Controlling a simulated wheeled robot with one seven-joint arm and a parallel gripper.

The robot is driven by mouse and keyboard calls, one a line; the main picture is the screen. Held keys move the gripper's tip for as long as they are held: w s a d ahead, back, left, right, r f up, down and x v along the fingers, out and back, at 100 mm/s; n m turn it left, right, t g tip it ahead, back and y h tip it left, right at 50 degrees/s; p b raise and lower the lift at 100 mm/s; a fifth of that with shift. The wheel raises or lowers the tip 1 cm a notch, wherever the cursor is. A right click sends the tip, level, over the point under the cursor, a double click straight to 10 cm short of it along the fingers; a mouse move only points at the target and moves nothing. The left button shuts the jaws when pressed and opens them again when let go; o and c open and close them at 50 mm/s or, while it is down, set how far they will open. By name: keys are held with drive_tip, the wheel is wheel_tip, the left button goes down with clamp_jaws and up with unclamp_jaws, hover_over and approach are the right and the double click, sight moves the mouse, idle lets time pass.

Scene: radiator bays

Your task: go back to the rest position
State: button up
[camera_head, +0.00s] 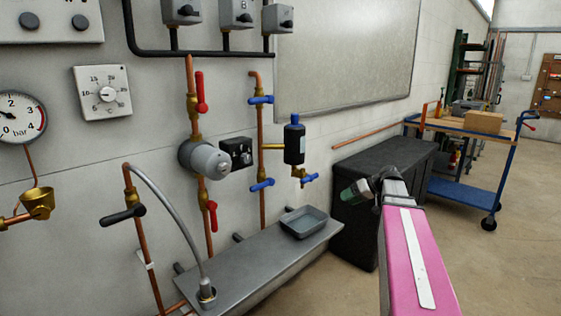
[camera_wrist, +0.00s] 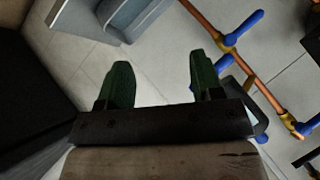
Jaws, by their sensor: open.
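My gripper (camera_wrist: 158,85) shows in the wrist view with its two green fingers apart and nothing between them. In the head view my gripper (camera_head: 354,194) is at the end of my pink arm, in front of the black chest, to the right of the grey shelf. Its fingers point left toward the wall, and they look clear of everything around them. The gap between the fingers is hard to see in the head view.
A grey shelf (camera_head: 240,274) holds a grey tray (camera_head: 304,222). Copper pipes with red valve handles (camera_head: 201,92) and blue ones (camera_head: 262,185) run up the wall. A black chest (camera_head: 405,158) and a blue trolley (camera_head: 462,193) stand at the right. Floor is clear at lower right.

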drive_tip(key=s+a+f+m+g+h, duration=0.1)
drive_tip(key=s+a+f+h, duration=0.3)
drive_tip(key=s+f, duration=0.4)
drive_tip(key=s+a+f+m+g+h, duration=0.2)
drive_tip(key=s+a+f+m+h, duration=0.2)
drive_tip(key=s+f, duration=0.5)
wheel_tip(320, 180, down, 6)
drive_tip(key=shift+s+a+h, duration=0.15)
drive_tip(key=shift+s+h, duration=0.1)
drive_tip(key=shift+h, duration=0.65)
